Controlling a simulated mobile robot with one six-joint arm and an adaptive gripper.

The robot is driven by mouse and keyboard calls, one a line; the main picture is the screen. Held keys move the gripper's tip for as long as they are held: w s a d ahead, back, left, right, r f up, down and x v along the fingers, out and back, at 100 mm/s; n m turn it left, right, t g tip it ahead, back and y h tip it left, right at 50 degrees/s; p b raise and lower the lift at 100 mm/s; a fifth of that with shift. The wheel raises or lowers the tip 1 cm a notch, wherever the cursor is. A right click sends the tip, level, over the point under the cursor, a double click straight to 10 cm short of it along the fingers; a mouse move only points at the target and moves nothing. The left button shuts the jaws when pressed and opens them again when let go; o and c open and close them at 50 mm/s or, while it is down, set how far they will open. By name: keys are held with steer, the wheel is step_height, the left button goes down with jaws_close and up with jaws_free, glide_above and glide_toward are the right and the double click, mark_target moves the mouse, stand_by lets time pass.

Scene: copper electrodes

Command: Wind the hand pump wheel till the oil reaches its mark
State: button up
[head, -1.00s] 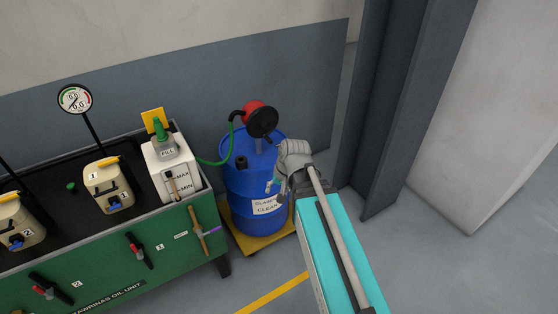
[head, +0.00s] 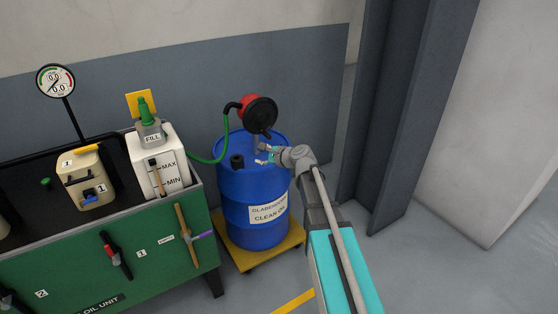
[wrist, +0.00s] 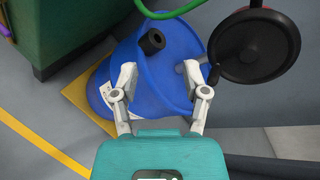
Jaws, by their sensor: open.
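The hand pump's black wheel (head: 260,116) stands on the blue drum (head: 238,190), in front of the red pump body (head: 245,102). In the wrist view the wheel (wrist: 253,46) is at upper right, with a dark handle peg (wrist: 205,92) at its lower left edge. My gripper (head: 267,154) is open and empty, just below the wheel in the head view. In the wrist view my gripper (wrist: 168,78) has its right finger close beside the peg; contact cannot be told. The white tank (head: 176,150) has MAX and MIN marks beside a narrow gauge (head: 157,178); its oil level is unclear.
A grey steel column (head: 392,120) rises right of the drum.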

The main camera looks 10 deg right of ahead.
mark_target(270, 138)
steer(key=w+d+f+m+t+h+b, duration=0.2)
steer(key=w+d+f+m+t+b, duration=0.2)
steer(key=w+d+m+b, duration=0.5)
steer(key=m+t, duration=0.1)
steer(key=m, duration=0.3)
steer(key=shift+w+f+t+h, duration=0.15)
steer(key=shift+f+t+h, duration=0.15)
steer(key=shift+t, duration=0.1)
steer(key=shift+w, duration=0.15)
steer(key=shift+x, duration=4.5)
steer(key=shift+w+a, duration=0.15)
steer(key=shift+w, duration=0.15)
jaws_close()
